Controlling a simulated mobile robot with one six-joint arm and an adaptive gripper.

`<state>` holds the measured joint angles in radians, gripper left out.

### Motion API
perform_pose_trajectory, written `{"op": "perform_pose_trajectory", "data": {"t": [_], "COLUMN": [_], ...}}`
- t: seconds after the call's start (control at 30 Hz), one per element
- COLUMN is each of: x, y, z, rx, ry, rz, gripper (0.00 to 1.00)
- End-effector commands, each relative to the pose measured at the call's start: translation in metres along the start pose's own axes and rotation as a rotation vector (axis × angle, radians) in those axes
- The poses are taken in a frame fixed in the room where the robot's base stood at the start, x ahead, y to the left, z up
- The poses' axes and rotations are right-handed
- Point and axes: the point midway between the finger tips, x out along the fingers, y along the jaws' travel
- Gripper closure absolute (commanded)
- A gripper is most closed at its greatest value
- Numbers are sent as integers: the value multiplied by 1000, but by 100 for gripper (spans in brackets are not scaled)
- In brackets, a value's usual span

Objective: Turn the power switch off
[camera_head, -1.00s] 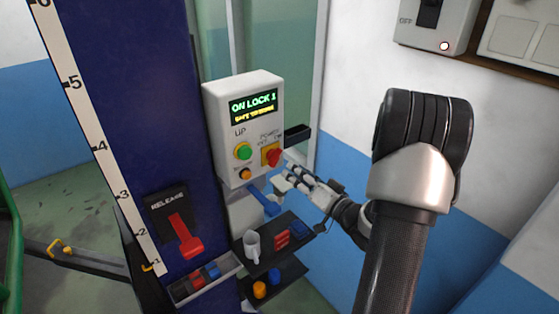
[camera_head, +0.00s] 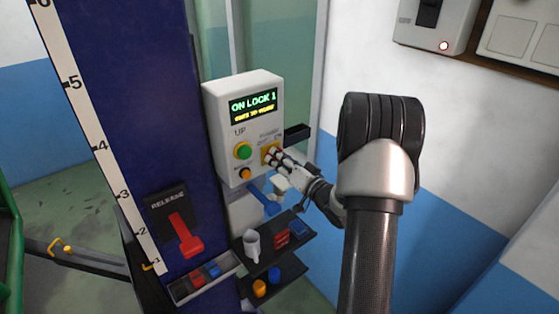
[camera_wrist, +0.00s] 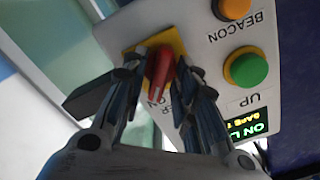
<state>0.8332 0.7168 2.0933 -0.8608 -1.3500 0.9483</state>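The power switch is a red rotary knob (camera_wrist: 160,70) on a yellow plate (camera_wrist: 172,42), on the white control box (camera_head: 214,112). In the wrist view the knob stands between my gripper's (camera_wrist: 157,78) two fingers, one on each side, close to their tips. The fingers are apart; I cannot tell whether they touch it. "ON" is printed beside the plate. In the head view my gripper (camera_head: 270,155) is at the yellow plate and hides most of the knob. The box's display (camera_head: 253,105) reads "ON LOCK 1" in green, with a smaller yellow line below.
A green UP button (camera_head: 243,152) and an orange beacon button (camera_head: 244,174) sit left of the switch. A red release lever (camera_head: 185,237) is on the blue column.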

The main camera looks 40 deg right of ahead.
Motion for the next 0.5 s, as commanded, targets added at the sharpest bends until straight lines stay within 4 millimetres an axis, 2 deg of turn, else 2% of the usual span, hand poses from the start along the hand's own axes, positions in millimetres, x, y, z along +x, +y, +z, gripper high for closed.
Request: {"op": "perform_pose_trajectory", "data": {"t": [0.03, 0.33, 0.5], "x": [0, 0, 0], "y": [0, 0, 0], "z": [0, 0, 0], "rx": [0, -1, -1], "ry": [0, 0, 0], "rz": [0, 0, 0], "gripper": [80, 100, 100]}}
